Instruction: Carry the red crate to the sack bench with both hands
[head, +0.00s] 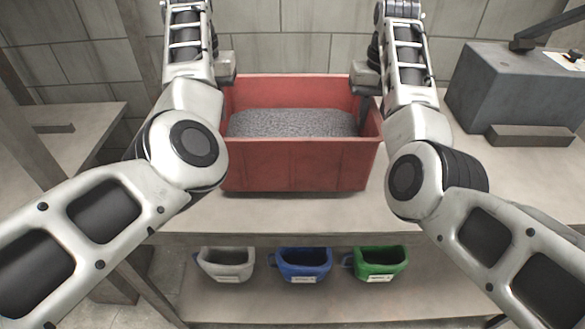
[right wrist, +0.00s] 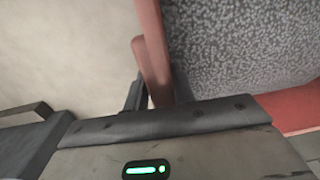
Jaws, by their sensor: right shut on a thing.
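The red crate (head: 300,166) stands upright on the bench (head: 270,212), filled with grey granular material (head: 292,122). My right gripper (head: 366,104) is at the crate's right side. In the right wrist view its fingers (right wrist: 158,97) are shut on a red piece on the outside of the crate's wall (right wrist: 152,38). My left gripper (head: 226,72) is at the crate's left rear corner. Its fingers are hidden by my own arm and the crate wall, so I cannot tell how its jaws stand.
A grey machine box (head: 507,90) stands on the right of the bench. Below are a white bin (head: 225,265), a blue bin (head: 303,264) and a green bin (head: 378,262) on a shelf. Another bench (head: 85,125) is at left, beyond a post. The block wall is close behind.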

